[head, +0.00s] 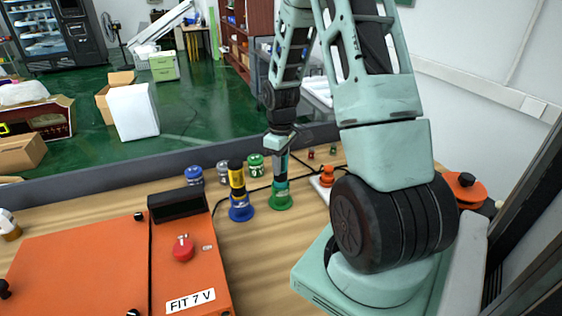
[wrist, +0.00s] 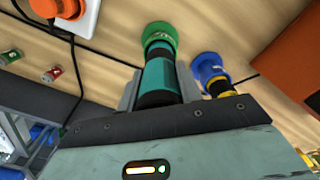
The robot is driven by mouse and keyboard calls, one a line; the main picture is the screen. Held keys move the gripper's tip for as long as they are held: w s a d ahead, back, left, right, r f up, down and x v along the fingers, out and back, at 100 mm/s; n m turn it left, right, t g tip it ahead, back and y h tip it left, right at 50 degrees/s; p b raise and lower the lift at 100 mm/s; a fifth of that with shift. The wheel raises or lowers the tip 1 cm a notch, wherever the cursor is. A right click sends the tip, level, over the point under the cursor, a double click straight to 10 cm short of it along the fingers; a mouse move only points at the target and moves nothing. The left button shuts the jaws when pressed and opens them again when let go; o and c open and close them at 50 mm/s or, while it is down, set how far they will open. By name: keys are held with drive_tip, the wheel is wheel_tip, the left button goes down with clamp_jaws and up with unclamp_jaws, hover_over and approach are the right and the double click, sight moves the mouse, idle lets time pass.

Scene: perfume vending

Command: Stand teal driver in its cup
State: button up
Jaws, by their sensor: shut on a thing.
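The teal driver (head: 281,168) stands upright, with a dark band and dark lower part. My gripper (head: 280,150) is shut on its upper part, and the wrist view shows a finger on each side of the teal driver (wrist: 158,76). The green cup (head: 281,201) stands on the table directly below, also seen past the driver in the wrist view (wrist: 159,31). The driver's lower end meets the cup's mouth and appears to be inside it; how deep it sits is hidden.
A yellow driver (head: 237,178) stands in a blue cup (head: 241,212) close to the left. Blue (head: 194,175) and green (head: 256,164) small items stand behind. An orange case (head: 90,265) fills the left front. An orange-knobbed white box (head: 322,183) is at right, with a black cable nearby.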

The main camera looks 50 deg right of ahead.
drive_tip(key=shift+f+b, duration=0.3)
drive_tip(key=shift+f, duration=0.25)
drive_tip(key=o, duration=1.2)
drive_tip(key=shift+c, duration=0.2)
drive_tip(key=shift+r, duration=0.1)
wheel_tip(320, 180, up, 17)
drive_tip(key=b, duration=0.2)
drive_tip(key=shift+r, duration=0.1)
